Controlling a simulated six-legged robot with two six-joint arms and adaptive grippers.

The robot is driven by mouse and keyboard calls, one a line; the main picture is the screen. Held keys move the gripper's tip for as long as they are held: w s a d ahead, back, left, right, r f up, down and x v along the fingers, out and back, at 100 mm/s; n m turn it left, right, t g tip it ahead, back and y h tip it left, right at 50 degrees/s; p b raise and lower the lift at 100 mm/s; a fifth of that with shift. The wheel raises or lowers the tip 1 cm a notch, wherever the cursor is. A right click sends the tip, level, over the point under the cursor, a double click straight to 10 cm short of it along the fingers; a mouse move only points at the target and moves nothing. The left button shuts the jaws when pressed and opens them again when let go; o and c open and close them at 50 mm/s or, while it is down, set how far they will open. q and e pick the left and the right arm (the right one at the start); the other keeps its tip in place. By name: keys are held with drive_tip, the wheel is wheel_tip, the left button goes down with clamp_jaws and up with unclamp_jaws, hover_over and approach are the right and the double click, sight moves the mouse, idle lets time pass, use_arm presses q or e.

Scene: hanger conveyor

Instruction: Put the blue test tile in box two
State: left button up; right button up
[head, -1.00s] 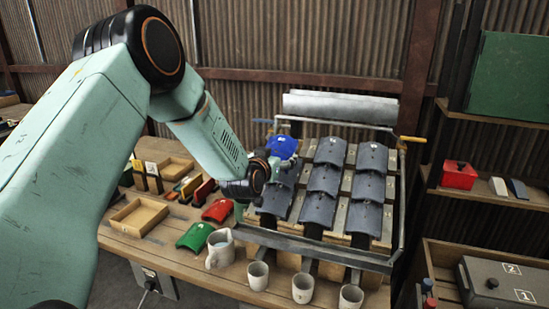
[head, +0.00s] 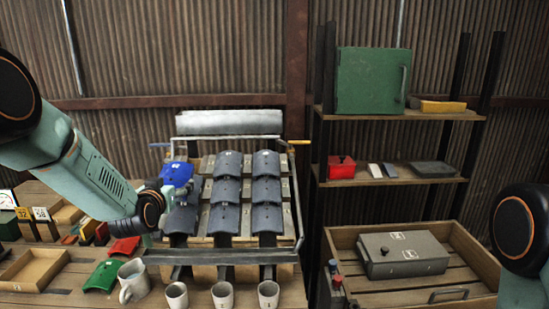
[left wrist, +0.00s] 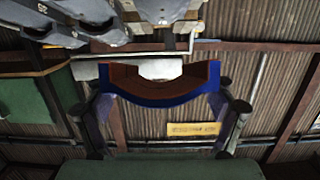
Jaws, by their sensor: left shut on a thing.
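The blue test tile (head: 176,174) is a curved tile at the top of the rack's left column in the head view. My left gripper (head: 172,188) is shut on it. In the left wrist view the blue tile (left wrist: 160,100) shows end-on as an arch, its brown inner side visible, between the two fingers (left wrist: 160,118). I cannot tell whether it touches the rack. A grey lidded case (head: 402,254) with two small labels lies in a wooden crate (head: 462,236) at the right. My right gripper is out of view.
The tilted rack (head: 300,215) holds columns of grey tiles. Mugs (head: 222,295), a jug (head: 133,283), green (head: 103,277) and red (head: 124,247) tiles and a wooden tray (head: 36,270) crowd the bench. Shelves hold a green cabinet (head: 368,80) and a red box (head: 341,167).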

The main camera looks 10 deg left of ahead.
use_arm(q)
drive_tip(key=shift+d+h, duration=0.15)
drive_tip(key=shift+h, duration=0.15)
drive_tip(key=s+d+f+m+g+h+b, duration=0.3)
drive_tip(key=s+d+f+m+h, duration=0.3)
drive_tip(key=s+d, duration=0.4)
drive_tip(key=s+d+f+m+g+h+b, duration=0.3)
drive_tip(key=s+d+f+m+h+b, duration=0.3)
drive_tip(key=s, duration=1)
drive_tip(key=d+f+m+h, duration=0.1)
drive_tip(key=d+f+h, duration=0.2)
drive_tip(key=d+f, duration=0.1)
drive_tip(key=shift+s+d+f+g+b, duration=0.15)
drive_tip(key=shift+s+f+g+b, duration=0.15)
drive_tip(key=shift+f, duration=0.4)
drive_tip(key=shift+s, duration=0.1)
drive_tip(key=shift+a, duration=0.25)
